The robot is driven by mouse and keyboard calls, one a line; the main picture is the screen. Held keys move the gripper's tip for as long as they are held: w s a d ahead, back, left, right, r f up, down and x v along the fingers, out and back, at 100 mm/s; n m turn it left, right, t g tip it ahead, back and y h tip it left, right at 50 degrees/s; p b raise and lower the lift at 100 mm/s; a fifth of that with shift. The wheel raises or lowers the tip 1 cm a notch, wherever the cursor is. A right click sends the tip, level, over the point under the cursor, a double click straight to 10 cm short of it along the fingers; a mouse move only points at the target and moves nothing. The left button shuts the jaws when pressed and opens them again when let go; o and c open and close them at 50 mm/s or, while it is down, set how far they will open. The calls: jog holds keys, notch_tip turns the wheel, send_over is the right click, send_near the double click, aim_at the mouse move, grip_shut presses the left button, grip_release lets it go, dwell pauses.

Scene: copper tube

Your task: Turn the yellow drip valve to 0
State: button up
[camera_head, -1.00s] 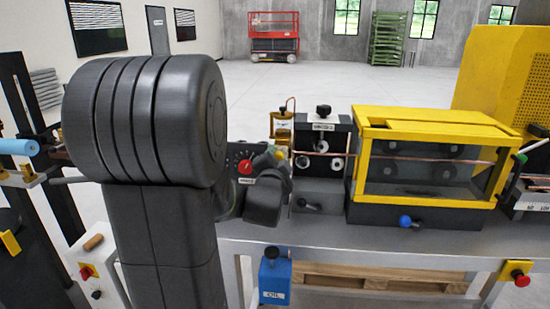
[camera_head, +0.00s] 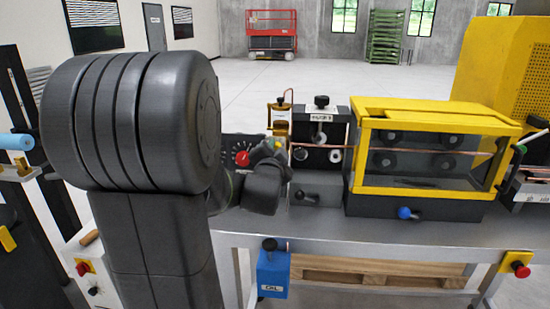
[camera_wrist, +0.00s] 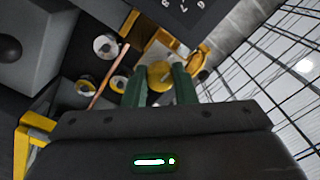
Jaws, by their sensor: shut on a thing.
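The yellow drip valve (camera_wrist: 159,74) is a round yellow knob, seen in the wrist view between the green fingers of my gripper (camera_wrist: 160,80). The fingers are shut on it, one on each side. In the head view my gripper (camera_head: 274,148) is small and partly hidden by my own arm, in front of the yellow oiler unit (camera_head: 279,112). The knob itself is not clear there.
A black roller block (camera_head: 321,126) stands right of the oiler, then a yellow-framed clear enclosure (camera_head: 432,107). A copper tube (camera_head: 450,152) runs through them. A panel with a red-centred dial (camera_head: 242,158) is at left. A blue oil box (camera_head: 272,273) hangs below the bench.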

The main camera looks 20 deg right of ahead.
jog(key=shift+n+b, duration=0.35)
jog(key=shift+n, duration=0.05)
jog(key=o, duration=1)
jog(key=b+v, duration=0.2)
jog(key=v, duration=1.2)
jog(key=shift+d, duration=0.1)
jog(key=p+x, duration=0.2)
jog(key=x, duration=1.2)
jog(key=shift+s+a, duration=0.1)
jog(key=shift+a, duration=0.1)
